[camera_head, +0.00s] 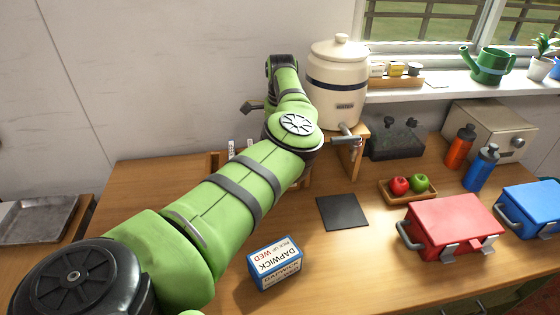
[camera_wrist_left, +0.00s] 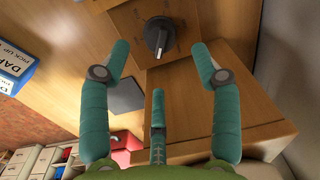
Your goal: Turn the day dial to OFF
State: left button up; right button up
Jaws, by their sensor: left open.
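The day dial (camera_wrist_left: 158,37) is a dark round knob with a raised grip and a pale mark, on a wooden face (camera_wrist_left: 190,18) in the left wrist view. Faint lettering around it is too small to read. My left gripper (camera_wrist_left: 160,50) is open, its teal fingers spread on either side of the dial with visible gaps. I cannot tell how far their tips are from the knob. My right gripper is not in view.
A blue-and-white DAPWICK box (camera_head: 274,264) marked "PICK UP WED" stands on the table (camera_head: 350,270). A cream crock with a tap (camera_head: 337,85) stands behind my left arm. A dark mat (camera_head: 342,212), a fruit tray (camera_head: 410,199) and a red case (camera_head: 452,226) are to the right.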

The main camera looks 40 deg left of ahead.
pick_arm(q)
jog(key=shift+f, duration=0.45)
notch_tip(320, 180, down, 5)
jog(key=shift+a+f+p, duration=0.1)
jog(key=shift+f+p, duration=0.1)
jog(key=shift+p, duration=0.6)
jog(key=shift+f, duration=0.25)
jog(key=shift+c, duration=0.4)
jog(key=c, duration=1.1)
